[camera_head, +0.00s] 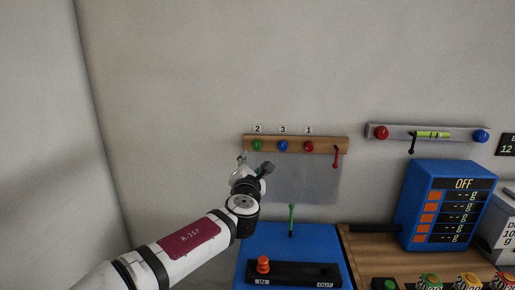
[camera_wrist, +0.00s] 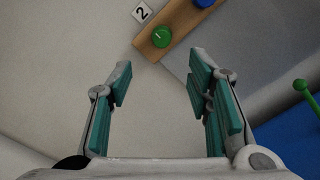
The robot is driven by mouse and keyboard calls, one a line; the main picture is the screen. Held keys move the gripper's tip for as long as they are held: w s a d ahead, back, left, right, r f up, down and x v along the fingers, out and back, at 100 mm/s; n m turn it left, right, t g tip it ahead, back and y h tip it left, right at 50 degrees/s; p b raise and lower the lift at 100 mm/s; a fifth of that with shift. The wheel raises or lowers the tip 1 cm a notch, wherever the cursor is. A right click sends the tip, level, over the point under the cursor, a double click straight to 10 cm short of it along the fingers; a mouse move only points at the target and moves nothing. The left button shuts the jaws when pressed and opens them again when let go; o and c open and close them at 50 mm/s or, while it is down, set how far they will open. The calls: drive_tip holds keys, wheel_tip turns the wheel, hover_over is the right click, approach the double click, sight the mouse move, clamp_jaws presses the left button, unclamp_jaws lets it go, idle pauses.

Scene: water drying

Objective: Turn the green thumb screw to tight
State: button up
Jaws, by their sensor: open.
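The green thumb screw (camera_head: 257,145) is at the left end of a wooden strip (camera_head: 328,145) on the wall, under a label 2 (camera_head: 258,128). In the wrist view the green screw (camera_wrist: 162,37) shows as a round knob with a pale mark, beyond my fingertips and between their directions. My gripper (camera_wrist: 160,72) is open and empty, its teal pads wide apart and not touching the screw. In the head view my gripper (camera_head: 255,165) is just below the strip's left end.
A blue screw (camera_head: 283,146) and a red screw (camera_head: 308,146) sit right of the green one. A red lever (camera_head: 336,157) hangs at the strip's right end. A grey panel (camera_head: 305,180) lies below. A green-knobbed lever (camera_head: 291,215) stands on a blue box (camera_head: 300,242).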

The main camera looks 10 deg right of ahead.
sight(257, 147)
drive_tip(key=x, duration=1.3)
drive_tip(key=shift+s+d+f, duration=0.1)
drive_tip(key=shift+f, duration=0.05)
clamp_jaws()
